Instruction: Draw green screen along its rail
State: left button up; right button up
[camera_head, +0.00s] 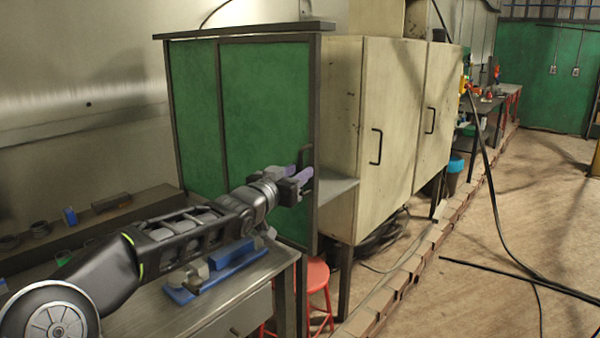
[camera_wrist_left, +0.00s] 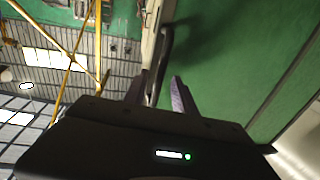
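The green screen (camera_head: 262,95) is a green panel in a dark frame, hanging beneath a dark top rail (camera_head: 240,32). A second green panel (camera_head: 193,100) is to its left. A dark bar handle (camera_head: 306,153) is at the screen's right edge; it also shows in the left wrist view (camera_wrist_left: 166,48). My left gripper (camera_head: 306,178) is at the handle, partly hiding it. In the wrist view its two fingers (camera_wrist_left: 161,82) are apart, with the lower handle appearing between them; contact cannot be told. My right gripper is in neither view.
Pale cabinets (camera_head: 390,105) with dark handles stand right of the screen. A workbench (camera_head: 225,310) with a blue tool lies under my left arm. A red stool (camera_head: 318,285) stands below the screen. Open floor (camera_head: 470,270) is at right, with cables and a brick edging.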

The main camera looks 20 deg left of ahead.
pick_arm(q)
jog(key=s, duration=0.6)
jog(key=shift+a, duration=0.4)
notch_tip(320, 180, down, 20)
jog(key=s+n+g, duration=0.2)
jog(key=n+g, duration=0.1)
jog(key=s+d+f+n+g+p, duration=0.1)
jog(key=s+d+f+g, duration=0.2)
jog(key=f, duration=0.6)
jog(key=s+d+f+g, duration=0.2)
jog(key=s+d+f, duration=0.25)
jog(key=f, duration=0.45)
jog(key=s+d+f+g, duration=0.3)
jog(key=s+d+f, duration=0.2)
jog(key=s, duration=0.5)
jog(key=s+d+f+g+h+p, duration=0.1)
jog(key=s+d+f+g, duration=0.2)
jog(key=s+f, duration=0.6)
jog(key=s+d+f+g+p, duration=0.1)
jog(key=s+d+f+g, duration=0.2)
jog(key=s+d+f, duration=0.3)
jog(key=s+f, duration=0.1)
jog(key=s, duration=0.4)
jog(key=shift+s+d+f+m+h, duration=0.2)
jog(key=shift+d+m+h, duration=0.1)
jog(key=shift+d, duration=0.1)
